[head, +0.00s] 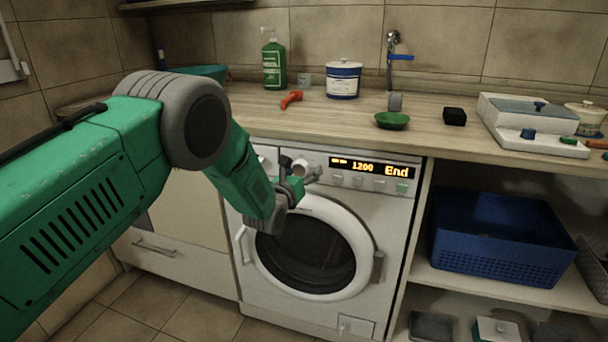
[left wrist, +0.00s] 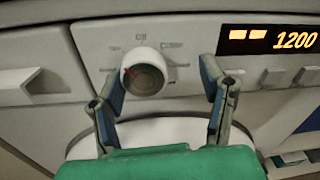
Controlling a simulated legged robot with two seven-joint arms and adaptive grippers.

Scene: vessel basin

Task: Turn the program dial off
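The washing machine (head: 384,228) stands under the counter, its round door closed. Its display (head: 372,167) reads "1200" and "End". The program dial (left wrist: 145,72) is a white round knob with a grey face and a red mark pointing to the upper left; an "Off" label is printed above it. In the head view the dial is largely hidden by my gripper. My left gripper (left wrist: 158,97) is open, its two fingers apart, one on each side below the dial, with no clear contact. It also shows in front of the panel in the head view (head: 298,178). My right gripper is not in view.
Panel buttons (head: 358,181) lie right of the dial, and the detergent drawer (left wrist: 25,85) lies left. The counter (head: 300,117) above carries a green bottle (head: 274,62), a red-orange object (head: 291,99) and a green bowl (head: 392,120). A blue basket (head: 500,250) sits on the shelf right.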

